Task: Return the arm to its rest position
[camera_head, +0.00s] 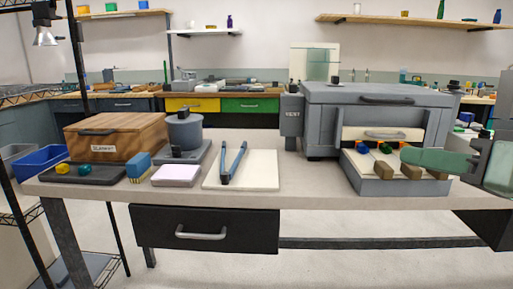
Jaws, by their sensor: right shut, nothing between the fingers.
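My right gripper (406,155) reaches in from the right edge, its dark green fingers shut and empty. It shows in front of the right part of the grey kiln-like box (375,100) and its open front tray (400,187). Several small pieces with blue, orange and green ends lie in the tray, some beside tan blocks (411,172). The fingers overlap the tray's right end in the picture; I cannot tell how far above it they are. My left gripper is not in view.
The light worktable (318,180) carries a wooden box (115,135), a grey pot (185,132) on a base, a pale board (262,170) with dark tongs (233,163), and a pink-white block (176,175). The tabletop between board and tray is clear. A black drawer (204,228) hangs below.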

